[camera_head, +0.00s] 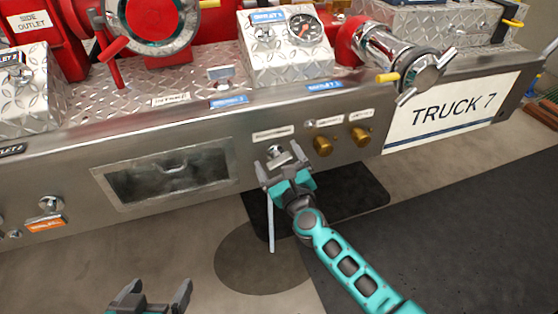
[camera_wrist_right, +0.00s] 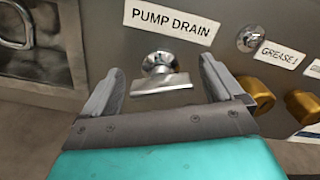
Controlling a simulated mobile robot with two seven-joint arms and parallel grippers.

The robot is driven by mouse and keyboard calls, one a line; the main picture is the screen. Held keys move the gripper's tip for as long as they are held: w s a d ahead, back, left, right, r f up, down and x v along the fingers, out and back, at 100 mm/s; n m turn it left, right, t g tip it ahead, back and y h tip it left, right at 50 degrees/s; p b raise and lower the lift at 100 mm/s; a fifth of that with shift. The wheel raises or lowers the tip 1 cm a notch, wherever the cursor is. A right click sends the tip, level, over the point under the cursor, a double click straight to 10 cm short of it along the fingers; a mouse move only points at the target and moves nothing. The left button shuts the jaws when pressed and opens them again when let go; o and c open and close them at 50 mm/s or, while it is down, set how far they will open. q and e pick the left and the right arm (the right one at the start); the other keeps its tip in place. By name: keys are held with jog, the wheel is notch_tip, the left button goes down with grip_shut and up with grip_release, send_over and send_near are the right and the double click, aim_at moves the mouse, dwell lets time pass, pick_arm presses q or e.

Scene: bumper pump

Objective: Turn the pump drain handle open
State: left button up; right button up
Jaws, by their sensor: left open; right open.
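The pump drain handle (camera_wrist_right: 163,82) is a chrome T-shaped knob under the PUMP DRAIN label (camera_wrist_right: 170,22) in the right wrist view. Its crossbar lies nearly level, slightly tilted. In the head view the handle (camera_head: 276,152) shows on the bumper face, partly covered by my right gripper (camera_head: 280,168). My right gripper (camera_wrist_right: 155,92) is open, with one finger on each side of the handle. I cannot tell whether it touches the handle. My left gripper (camera_head: 151,290) is open and empty at the bottom left of the head view, away from the bumper.
Two brass caps (camera_head: 342,141) sit right of the handle. A recessed bin (camera_head: 168,170) is to its left. A silver outlet valve (camera_head: 400,65) sticks out at upper right above the TRUCK 7 sign (camera_head: 452,110). The floor in front of the bumper is clear.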

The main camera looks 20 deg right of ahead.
jog(key=shift+c, duration=0.3)
jog(key=c, duration=0.9)
pick_arm(q)
jog(key=shift+f, duration=0.25)
